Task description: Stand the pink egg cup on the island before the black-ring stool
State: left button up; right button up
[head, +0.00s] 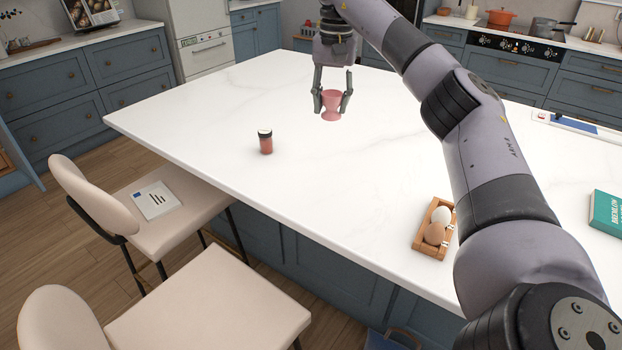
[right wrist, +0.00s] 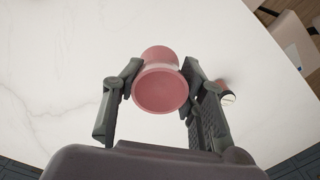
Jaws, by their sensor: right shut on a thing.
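The pink egg cup (head: 331,104) is upright between the fingers of my right gripper (head: 333,92), over the far part of the white island top (head: 215,110). My right gripper is shut on it. I cannot tell whether its foot touches the island. The right wrist view shows the pink cup (right wrist: 160,85) from above, with a finger on each side. Two cream stools stand along the island's near left side: one (head: 180,190) with a white card on its seat, one (head: 205,310) nearer. I cannot make out a black ring on either. My left gripper is not in view.
A small jar with a red lower part (head: 265,142) stands on the island, left of and nearer than the cup. A wooden egg tray (head: 427,243) with eggs sits near the front edge. A teal book (head: 606,212) lies at right.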

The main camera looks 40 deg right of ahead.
jog(key=f, duration=1.4)
jog(key=shift+s+d, duration=0.15)
jog(key=shift+s, duration=0.05)
jog(key=shift+f, duration=2.65)
jog(key=shift+f, duration=0.1)
jog(key=o, duration=1.2)
jog(key=shift+o, duration=0.3)
notch_tip(320, 180, up, 12)
jog(key=shift+b, duration=0.35)
jog(key=shift+s, duration=0.1)
